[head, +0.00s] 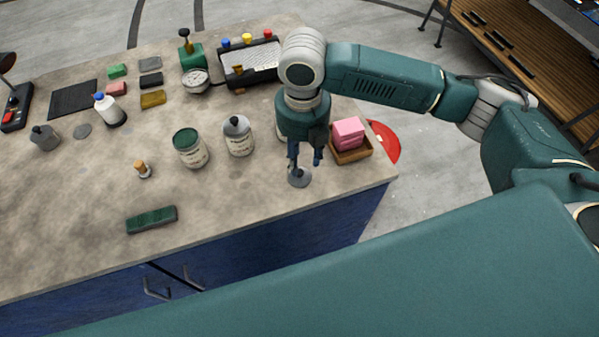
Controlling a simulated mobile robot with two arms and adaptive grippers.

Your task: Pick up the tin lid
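A grey round tin lid (299,178) lies on the worktop near its front right edge. My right gripper (305,158) points down just above and behind the lid, its two fingers apart. I cannot tell whether a finger touches the lid. A tin with a dark green top (190,150) and a pale tin with a grey knobbed lid (238,138) stand left of the gripper. Another pale tin is mostly hidden behind my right gripper. My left gripper is out of view.
A wooden tray (352,156) with pink blocks (348,132) sits close to the gripper's right. A green block (151,219) and a small wooden-topped piece (142,170) lie to the left.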

